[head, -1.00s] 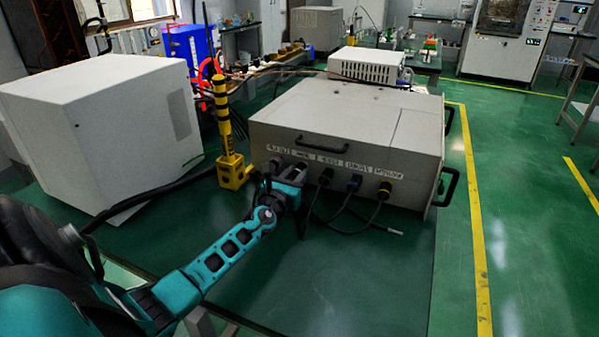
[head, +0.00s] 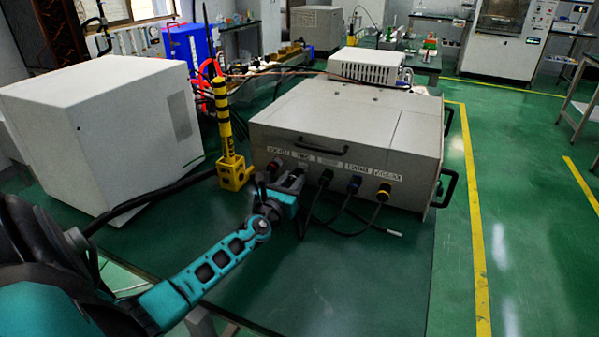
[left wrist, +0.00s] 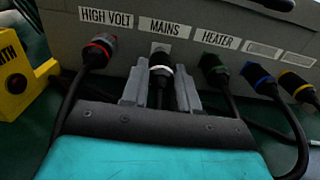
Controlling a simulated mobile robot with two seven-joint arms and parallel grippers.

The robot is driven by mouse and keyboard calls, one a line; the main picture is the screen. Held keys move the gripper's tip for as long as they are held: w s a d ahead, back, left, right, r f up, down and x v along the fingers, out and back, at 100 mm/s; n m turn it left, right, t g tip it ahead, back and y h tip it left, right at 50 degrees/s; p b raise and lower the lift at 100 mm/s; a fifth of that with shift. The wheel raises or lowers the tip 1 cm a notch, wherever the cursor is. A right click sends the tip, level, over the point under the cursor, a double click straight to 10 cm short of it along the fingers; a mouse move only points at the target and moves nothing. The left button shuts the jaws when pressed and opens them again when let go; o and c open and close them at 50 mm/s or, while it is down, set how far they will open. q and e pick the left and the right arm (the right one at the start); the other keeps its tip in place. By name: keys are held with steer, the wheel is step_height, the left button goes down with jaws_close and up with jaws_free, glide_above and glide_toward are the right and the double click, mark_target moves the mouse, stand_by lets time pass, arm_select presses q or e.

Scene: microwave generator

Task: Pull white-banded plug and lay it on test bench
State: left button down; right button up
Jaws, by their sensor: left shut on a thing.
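The white-banded plug (left wrist: 161,70) is below the MAINS label in the left wrist view, between the two fingers of my left gripper (left wrist: 160,88). The gripper is shut on it. A pale grey end shows on the panel side of the band; I cannot tell whether it is still inside the socket. In the head view my left gripper (head: 290,182) is just in front of the generator's front panel and hides most of the plug. The test bench (head: 350,270) is the dark green top under the generator. My right gripper is not in view.
A red-banded plug (left wrist: 99,50) stands left of the held plug, a green one (left wrist: 212,68) right, then blue (left wrist: 257,77) and yellow (left wrist: 297,86). A yellow post (head: 235,172) stands left. The bench front is mostly clear, with a cable end (head: 394,232) lying there.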

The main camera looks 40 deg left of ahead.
mark_target(290, 185)
arm_select(q)
steer(key=shift+p+v, duration=0.45)
steer(key=shift+v, duration=1.25)
steer(key=shift+s, duration=0.1)
steer(key=shift+f, duration=0.15)
steer(key=shift+f+b, duration=0.8)
steer(key=shift+b, duration=0.2)
steer(key=c, duration=0.8)
jaws_free()
